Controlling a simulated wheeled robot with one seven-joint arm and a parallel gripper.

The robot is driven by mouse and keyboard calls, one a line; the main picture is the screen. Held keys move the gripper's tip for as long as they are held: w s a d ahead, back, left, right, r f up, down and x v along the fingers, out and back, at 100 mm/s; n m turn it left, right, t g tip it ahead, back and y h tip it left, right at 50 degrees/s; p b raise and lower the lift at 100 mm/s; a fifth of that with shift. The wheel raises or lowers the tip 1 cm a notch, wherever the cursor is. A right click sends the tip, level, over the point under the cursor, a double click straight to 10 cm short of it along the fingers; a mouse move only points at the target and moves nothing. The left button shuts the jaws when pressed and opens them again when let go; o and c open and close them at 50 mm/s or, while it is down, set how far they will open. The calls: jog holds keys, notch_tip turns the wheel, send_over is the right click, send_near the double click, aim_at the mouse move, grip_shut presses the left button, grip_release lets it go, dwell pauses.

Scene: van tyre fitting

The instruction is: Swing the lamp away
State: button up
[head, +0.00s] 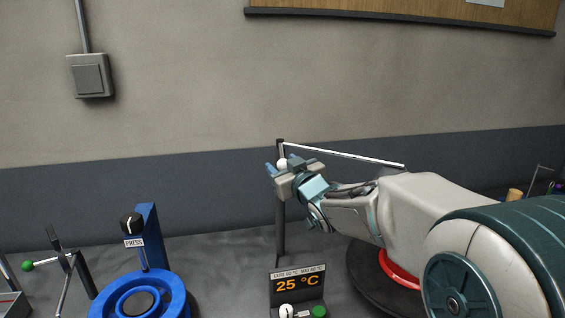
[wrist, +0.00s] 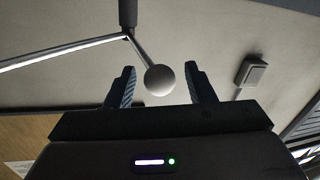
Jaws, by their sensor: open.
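The lamp stand is a dark upright post (head: 281,215) with a thin pale arm (head: 345,154) reaching right from its top. A small white ball knob (head: 282,163) sits near the post top. In the wrist view the knob (wrist: 160,80) is on a short rod, and the pale arm (wrist: 65,53) runs off to the left. My gripper (head: 279,167) is at the knob, beside the post. In the wrist view its jaws (wrist: 159,70) are open with the knob between them, apart from both fingers. The lamp's head is not clearly visible; my arm covers the area below the pale arm.
A display box (head: 297,286) reading 25 °C stands below my gripper. A red ring (head: 397,268) on a dark disc (head: 367,286) is partly behind my arm. A blue press (head: 150,240) and a green-knobbed lever (head: 28,266) stand left. The wall (head: 190,110) is behind.

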jog(key=shift+w+a, duration=0.15)
jog(key=shift+w, duration=0.15)
